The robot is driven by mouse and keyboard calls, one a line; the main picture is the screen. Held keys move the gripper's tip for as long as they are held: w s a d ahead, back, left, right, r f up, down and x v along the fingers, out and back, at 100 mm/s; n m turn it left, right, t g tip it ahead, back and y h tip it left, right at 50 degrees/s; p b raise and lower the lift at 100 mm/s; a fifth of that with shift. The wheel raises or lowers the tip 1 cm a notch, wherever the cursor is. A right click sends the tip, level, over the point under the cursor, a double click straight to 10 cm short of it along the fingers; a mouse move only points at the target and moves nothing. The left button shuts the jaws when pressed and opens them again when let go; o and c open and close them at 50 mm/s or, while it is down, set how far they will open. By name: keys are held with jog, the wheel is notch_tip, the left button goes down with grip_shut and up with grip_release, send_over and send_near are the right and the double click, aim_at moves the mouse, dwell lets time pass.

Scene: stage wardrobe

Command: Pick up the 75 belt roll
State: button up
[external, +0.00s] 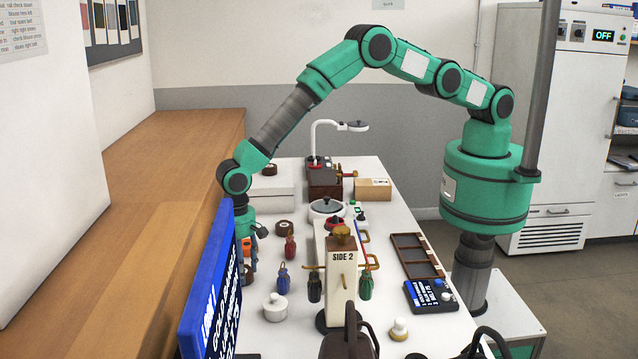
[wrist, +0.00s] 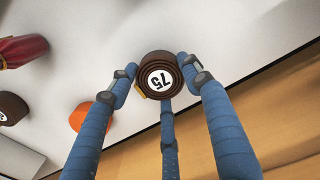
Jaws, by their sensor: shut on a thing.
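The 75 belt roll (wrist: 160,76) is a dark brown coil with a white round label reading 75, upside down in the wrist view. My gripper (wrist: 160,78) has its blue-wrapped fingers closed on both sides of the roll. In the external view my gripper (external: 247,262) is low at the table's left edge, partly hidden behind the blue sign. I cannot tell whether the roll is clear of the table top.
A blue sign (external: 212,290) stands close by. Another brown roll (external: 284,228), red (external: 290,247) and blue (external: 283,279) pouches and a white lidded pot (external: 275,307) are to the right. An orange item (wrist: 92,117) lies beside the fingers. The wooden ledge (external: 150,240) is clear.

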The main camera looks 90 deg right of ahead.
notch_tip(320, 180, up, 10)
jog(key=shift+p, duration=0.4)
dwell(0.3)
dwell(0.5)
